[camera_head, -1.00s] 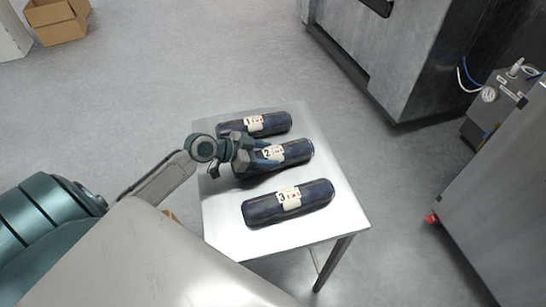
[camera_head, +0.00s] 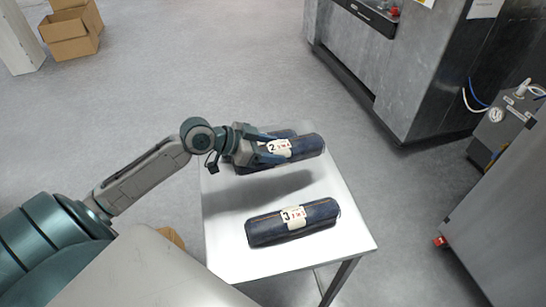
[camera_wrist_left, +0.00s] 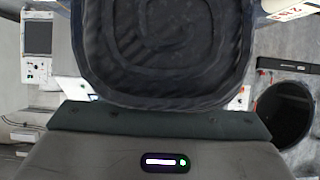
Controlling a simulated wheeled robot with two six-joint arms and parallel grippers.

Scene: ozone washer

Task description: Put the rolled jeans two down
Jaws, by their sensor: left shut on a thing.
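The rolled jeans two (camera_head: 303,146) is a dark blue roll with a white label marked 2. My left gripper (camera_head: 268,149) is shut on it and holds it above the white table (camera_head: 225,262), with a shadow below. Its round rolled end (camera_wrist_left: 165,45) fills the top of the left wrist view. Another dark roll, mostly hidden behind it, shows as a strip at the table's far side. The rolled jeans three (camera_head: 293,222), with a label marked 3, lies on the near part of the table. My right gripper is not in view.
Bare table lies between the held roll and roll three. A large grey machine (camera_head: 410,75) stands behind right, and a metal cabinet (camera_head: 500,230) on the right. Cardboard boxes (camera_head: 70,38) sit far left on the floor.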

